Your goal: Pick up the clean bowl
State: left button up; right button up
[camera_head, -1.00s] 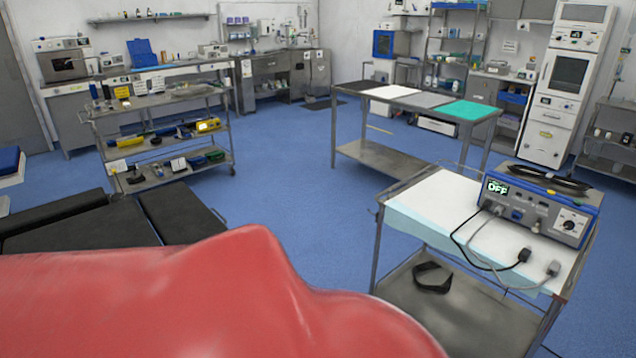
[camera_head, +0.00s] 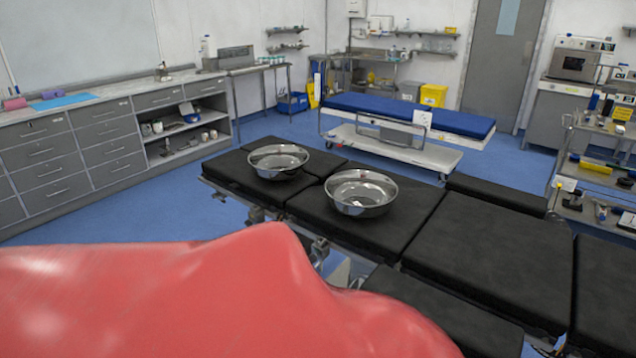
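Two shiny metal bowls stand upright on the black padded operating table (camera_head: 490,250). The nearer bowl (camera_head: 361,192) is the larger in the picture, and the farther bowl (camera_head: 279,162) stands to its left on the table's left end section. Both look empty from here, with dark reflections inside. I cannot tell from this view which one is the clean bowl. Neither of my grippers shows, so their state is hidden.
A large red surface fills the bottom left and hides the floor there. A drawer counter (camera_head: 80,150) runs along the left wall. A blue-topped trolley (camera_head: 405,113) stands behind the table. Blue floor (camera_head: 190,205) is open between counter and table.

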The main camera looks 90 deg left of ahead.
aim_at(354, 193)
jog(key=u, duration=2.35)
